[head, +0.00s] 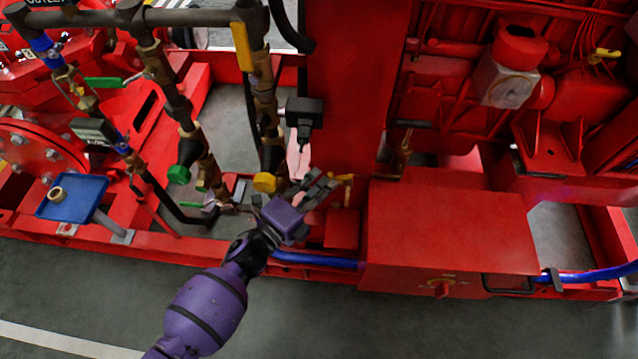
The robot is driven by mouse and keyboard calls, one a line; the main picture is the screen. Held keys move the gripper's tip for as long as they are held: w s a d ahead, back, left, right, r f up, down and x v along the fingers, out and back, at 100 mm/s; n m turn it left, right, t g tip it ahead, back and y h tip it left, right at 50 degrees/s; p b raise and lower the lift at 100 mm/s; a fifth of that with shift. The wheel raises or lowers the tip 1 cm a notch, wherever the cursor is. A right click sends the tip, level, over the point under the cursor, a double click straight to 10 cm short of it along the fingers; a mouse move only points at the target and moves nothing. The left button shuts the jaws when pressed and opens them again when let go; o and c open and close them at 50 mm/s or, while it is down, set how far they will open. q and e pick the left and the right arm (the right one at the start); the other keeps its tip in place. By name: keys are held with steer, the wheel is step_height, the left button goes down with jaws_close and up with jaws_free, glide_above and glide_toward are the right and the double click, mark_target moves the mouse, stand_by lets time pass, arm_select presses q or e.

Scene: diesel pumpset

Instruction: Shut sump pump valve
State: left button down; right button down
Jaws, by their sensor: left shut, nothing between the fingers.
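My left gripper (320,186), with a purple wrist and grey fingers, is shut and empty. It reaches in from the bottom left, low in front of the pumpset. A small yellow valve handle (345,183) is just right of its fingertips; I cannot tell whether they touch. A round yellow knob (265,182) is close by on the left, at the foot of a pipe. A green knob (179,175) sits farther left on another pipe. No readable label shows which valve is the sump pump's. My right gripper is out of view.
A red box (450,235) stands right of my gripper, and a red upright panel (345,80) rises behind it. Dark pipes (175,100) run down on the left. A blue hose (315,260) lies below. The grey floor (60,290) in front is clear.

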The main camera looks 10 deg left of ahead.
arm_select(q)
steer(key=shift+w+a, duration=0.15)
steer(key=shift+w, duration=0.8)
steer(key=shift+r, duration=0.2)
steer(key=v, duration=0.8)
steer(key=shift+s+f, duration=0.2)
steer(key=shift+f, duration=0.1)
steer(key=shift+s+a, duration=0.1)
steer(key=shift+a, duration=0.05)
